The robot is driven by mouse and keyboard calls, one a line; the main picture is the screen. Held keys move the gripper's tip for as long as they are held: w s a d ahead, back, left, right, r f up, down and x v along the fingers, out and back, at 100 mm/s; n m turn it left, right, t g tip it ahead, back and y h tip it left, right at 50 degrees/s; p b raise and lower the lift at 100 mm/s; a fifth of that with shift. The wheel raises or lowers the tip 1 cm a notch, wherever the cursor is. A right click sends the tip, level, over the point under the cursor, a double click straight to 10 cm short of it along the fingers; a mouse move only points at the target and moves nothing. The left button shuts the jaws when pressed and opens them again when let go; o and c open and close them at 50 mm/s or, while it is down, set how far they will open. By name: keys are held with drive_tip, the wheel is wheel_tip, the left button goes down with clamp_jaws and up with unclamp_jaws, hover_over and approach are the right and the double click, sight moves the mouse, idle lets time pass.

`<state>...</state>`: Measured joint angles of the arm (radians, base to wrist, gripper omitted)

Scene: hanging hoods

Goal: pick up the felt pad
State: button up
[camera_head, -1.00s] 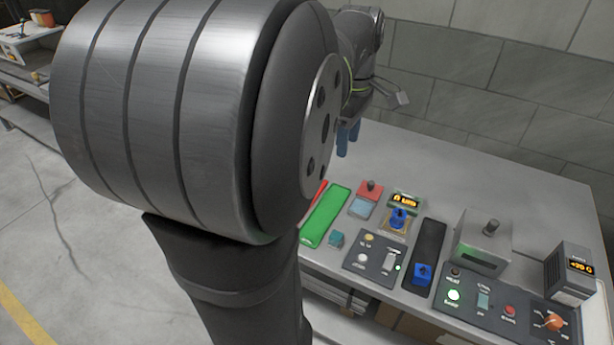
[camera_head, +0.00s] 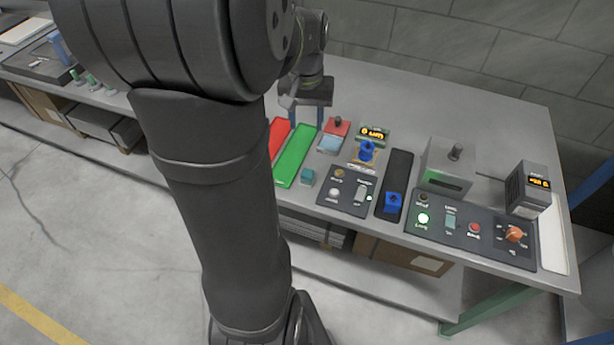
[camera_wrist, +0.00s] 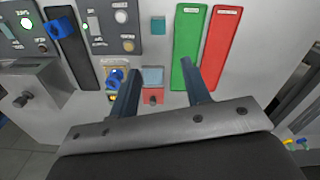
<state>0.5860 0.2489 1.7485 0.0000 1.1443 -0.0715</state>
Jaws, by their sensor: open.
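Nothing I see is marked as the felt pad, so I cannot tell for sure which thing it is. A flat light blue square (camera_head: 330,144) lies against a red block with a dark knob (camera_head: 338,126); the square also shows in the wrist view (camera_wrist: 153,77). My gripper (camera_head: 306,122) is open and empty above the bench. In the wrist view its fingers (camera_wrist: 160,67) spread either side of the light blue square.
A green tray (camera_head: 295,156) and a red tray (camera_head: 279,137) lie left of these pieces. To the right are a blue fixture (camera_head: 367,152), a black track with a blue block (camera_head: 393,203), switch panels (camera_head: 347,190) and a grey box (camera_head: 446,165). The back of the bench is clear.

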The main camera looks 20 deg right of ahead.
wheel_tip(320, 180, down, 2)
drive_tip(key=m, duration=0.3)
approach(307, 173)
drive_tip(key=f, duration=0.5)
drive_tip(key=shift+a+f, duration=0.1)
drive_tip(key=shift+a, duration=0.1)
drive_tip(key=shift+d+f, duration=0.15)
drive_tip(key=shift+f, duration=1.2)
drive_tip(key=shift+d+f, duration=0.1)
drive_tip(key=shift+f, duration=1.25)
drive_tip(key=c, duration=0.7)
